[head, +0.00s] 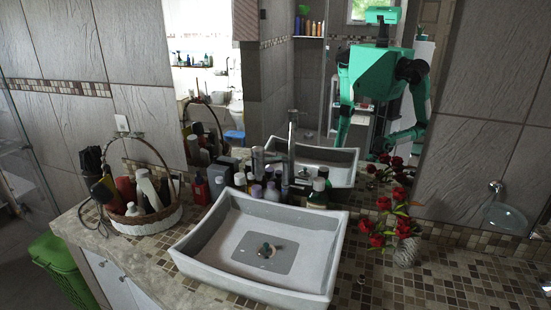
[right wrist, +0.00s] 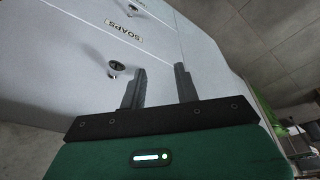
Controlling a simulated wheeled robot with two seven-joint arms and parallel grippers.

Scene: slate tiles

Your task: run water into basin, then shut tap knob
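The basin (head: 208,277) is a white rectangular bowl on the tiled counter in the head view. A dark drain fitting sits in its grey floor, and I see no running stream. The tap (head: 291,135) is a tall metal spout behind the basin's back edge. Its knob is too small to make out clearly. My right gripper (right wrist: 160,69) is open and empty in the right wrist view. It faces white cabinet fronts with a SOAPS label and a round metal knob (right wrist: 117,69). My left gripper is not in view, and neither gripper shows directly in the head view.
A wicker basket (head: 150,222) of bottles stands left of the basin. Several bottles (head: 256,191) crowd behind it. Red flowers in a vase (head: 404,251) stand at its right. A mirror behind reflects my green body. The counter's right part is mostly clear.

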